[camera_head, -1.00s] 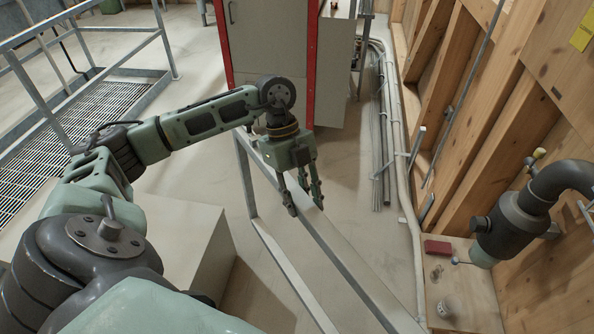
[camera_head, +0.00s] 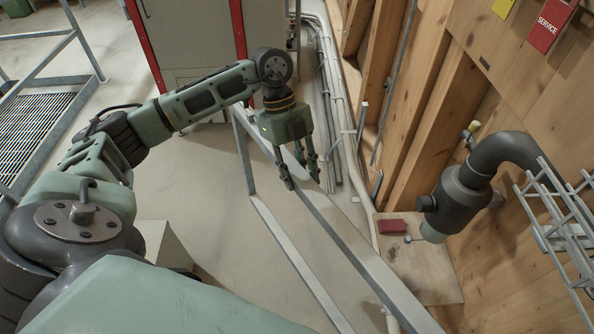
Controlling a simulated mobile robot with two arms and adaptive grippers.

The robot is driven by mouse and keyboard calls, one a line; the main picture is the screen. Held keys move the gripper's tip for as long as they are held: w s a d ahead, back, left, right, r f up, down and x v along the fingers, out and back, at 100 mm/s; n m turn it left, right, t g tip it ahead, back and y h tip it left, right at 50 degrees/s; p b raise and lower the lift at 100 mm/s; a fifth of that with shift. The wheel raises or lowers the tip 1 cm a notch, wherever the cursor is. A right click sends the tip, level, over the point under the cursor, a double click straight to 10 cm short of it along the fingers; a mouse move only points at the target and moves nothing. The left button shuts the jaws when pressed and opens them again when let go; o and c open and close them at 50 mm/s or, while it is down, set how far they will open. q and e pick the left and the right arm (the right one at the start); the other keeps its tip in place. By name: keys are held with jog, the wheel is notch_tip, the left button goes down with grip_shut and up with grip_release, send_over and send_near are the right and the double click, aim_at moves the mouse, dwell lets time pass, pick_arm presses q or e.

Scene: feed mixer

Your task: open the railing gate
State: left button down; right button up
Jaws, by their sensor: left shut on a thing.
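The railing gate (camera_head: 345,234) is a grey metal frame with a top rail, a lower bar and an upright at its far end. It runs from the middle of the view down to the bottom right. My left gripper (camera_head: 301,182) points down over the top rail near the far end, with its fingers shut on the rail. The fingers partly cover the rail there. The gate's near end runs out of the picture at the bottom. My right gripper is not in view.
A grey cabinet with red edges (camera_head: 190,40) stands behind my left arm. A wooden wall (camera_head: 420,110) with a dark pipe (camera_head: 462,195) is on the right. A red block (camera_head: 392,226) lies on a wooden board. Another railing (camera_head: 75,40) and a floor grating (camera_head: 35,125) are on the left.

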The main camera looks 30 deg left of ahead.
pick_arm(q)
jog(key=c, duration=1.3)
grip_release()
jog(key=shift+r, duration=0.15)
jog(key=v, duration=1.1)
jog(key=shift+a+r, duration=0.15)
jog(key=shift+r, duration=0.2)
